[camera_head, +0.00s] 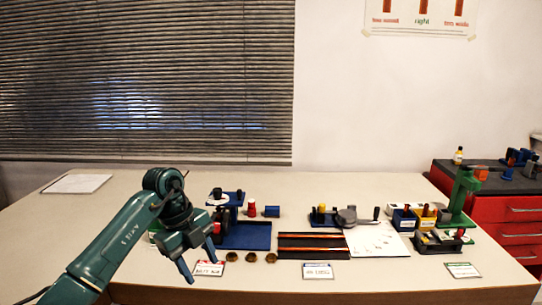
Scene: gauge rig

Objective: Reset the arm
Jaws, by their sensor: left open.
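My left arm, dark green, comes in from the lower left in the head view. Its left gripper (198,264) points down over the front left of the table, with its two fingers apart and nothing seen between them. It is in front of the left end of a blue tray (245,236) and hides part of what stands there. My right gripper does not show.
The pale table (130,225) holds a red part (251,209), a blue cylinder (272,211), several brown nuts (250,257), a dark railed tray (312,246), a grey gauge (346,216), a green stand (460,198) and bins (404,219). Its left side is mostly clear.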

